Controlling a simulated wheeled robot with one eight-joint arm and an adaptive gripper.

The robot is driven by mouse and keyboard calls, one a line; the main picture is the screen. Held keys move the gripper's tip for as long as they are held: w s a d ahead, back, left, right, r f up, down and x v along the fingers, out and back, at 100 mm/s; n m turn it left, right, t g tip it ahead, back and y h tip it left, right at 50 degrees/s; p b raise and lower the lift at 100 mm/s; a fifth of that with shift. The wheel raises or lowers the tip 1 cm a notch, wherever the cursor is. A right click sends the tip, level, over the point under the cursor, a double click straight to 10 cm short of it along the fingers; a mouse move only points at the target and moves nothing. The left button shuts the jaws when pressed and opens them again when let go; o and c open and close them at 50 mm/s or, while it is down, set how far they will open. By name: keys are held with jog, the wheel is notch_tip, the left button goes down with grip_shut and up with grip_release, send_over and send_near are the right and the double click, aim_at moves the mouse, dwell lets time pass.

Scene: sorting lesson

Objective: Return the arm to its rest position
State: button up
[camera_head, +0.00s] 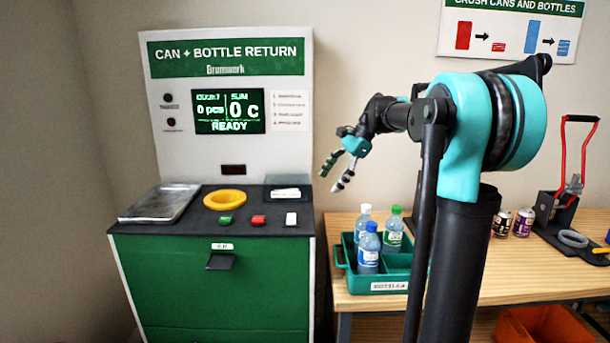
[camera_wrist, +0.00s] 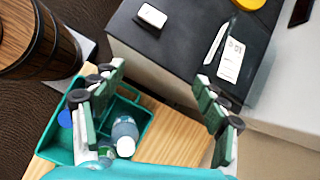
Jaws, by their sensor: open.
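My arm is raised over the wooden table in the head view. My gripper (camera_head: 336,177) hangs in the air between the return machine and the bottle crate, with nothing between its fingers. In the wrist view my gripper (camera_wrist: 165,100) shows its two fingers spread wide apart. A green crate (camera_head: 342,262) on the table holds several bottles, among them a blue-capped bottle (camera_head: 369,250) and a green-capped bottle (camera_head: 395,228). The crate also shows in the wrist view (camera_wrist: 50,140), below and behind the left finger.
The green return machine (camera_head: 215,285) stands at left with a metal tray (camera_head: 160,203), a yellow ring (camera_head: 225,198) and buttons on top. Its screen reads 0 pcs and READY. Cans (camera_head: 523,222) and a red-handled crusher (camera_head: 562,200) stand at the table's right. An orange bin (camera_head: 540,325) is below.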

jog(key=s+d+f+n+t+h, duration=0.1)
jog(key=s+d+f+n+h, duration=0.1)
jog(key=s+f, duration=0.7)
jog(key=s+d+f+n+t+h, duration=0.2)
jog(key=s+d+f+n, duration=0.3)
jog(key=s+f+n, duration=0.2)
jog(key=s+d+f+n+t+h, duration=0.1)
jog(key=s+d+f+n, duration=0.3)
jog(key=s+f, duration=0.6)
notch_tip(320, 180, down, 4)
jog(key=shift+s+r+n+t+h, duration=0.2)
jog(key=shift+s+n+t+h, duration=0.15)
jog(key=shift+h, duration=0.45)
